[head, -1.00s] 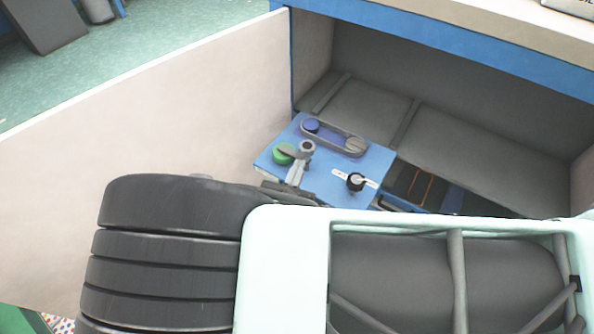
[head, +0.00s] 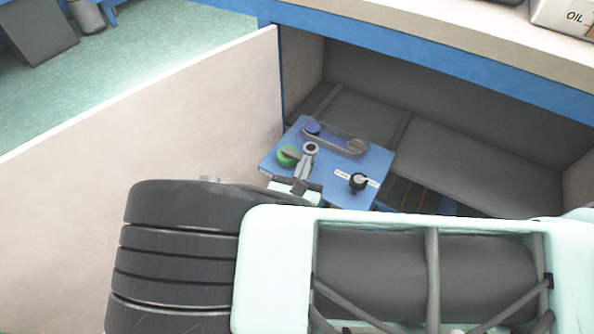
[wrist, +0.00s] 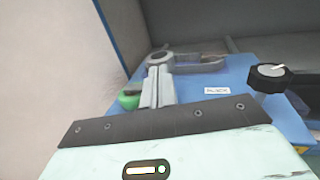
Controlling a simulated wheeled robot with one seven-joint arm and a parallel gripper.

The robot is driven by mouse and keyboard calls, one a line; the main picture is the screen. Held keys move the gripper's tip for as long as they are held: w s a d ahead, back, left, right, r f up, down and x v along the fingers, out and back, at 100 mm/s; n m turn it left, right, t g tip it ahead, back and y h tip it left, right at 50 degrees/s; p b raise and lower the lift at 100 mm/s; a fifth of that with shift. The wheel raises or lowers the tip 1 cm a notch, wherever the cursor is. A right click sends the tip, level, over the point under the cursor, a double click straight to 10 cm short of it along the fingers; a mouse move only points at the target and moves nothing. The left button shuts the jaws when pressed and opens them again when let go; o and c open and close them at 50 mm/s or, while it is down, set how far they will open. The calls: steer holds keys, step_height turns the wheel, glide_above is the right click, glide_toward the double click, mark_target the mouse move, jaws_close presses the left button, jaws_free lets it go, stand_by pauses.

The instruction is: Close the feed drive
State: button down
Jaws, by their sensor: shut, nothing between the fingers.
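A blue-topped unit (head: 330,185), which looks like the feed drive, stands inside the open cabinet. It carries a purple pulley with a grey loop (head: 345,142), a green knob (head: 287,156), a grey ring-ended part (head: 310,149) and a black knob (head: 358,182) beside a white label. The wrist view shows the black knob (wrist: 268,77) at right and the green knob (wrist: 129,100) at left. My gripper (head: 303,168) is shut and empty over the unit's near left part, close to the ring. Its fingers (wrist: 158,78) overlap the ring in view; contact cannot be told.
A pale open door panel (head: 150,130) stands on the left. The cabinet has a blue front edge (head: 430,55) above the opening and a dark interior (head: 460,160). An oil can (head: 566,17) stands on top at right. My arm hides the near area.

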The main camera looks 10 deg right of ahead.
steer(key=w+d+p, duration=0.6)
steer(key=w+d, duration=0.9)
steer(key=w, duration=0.4)
steer(key=shift+w, duration=0.25)
steer(key=shift+d+r, duration=0.15)
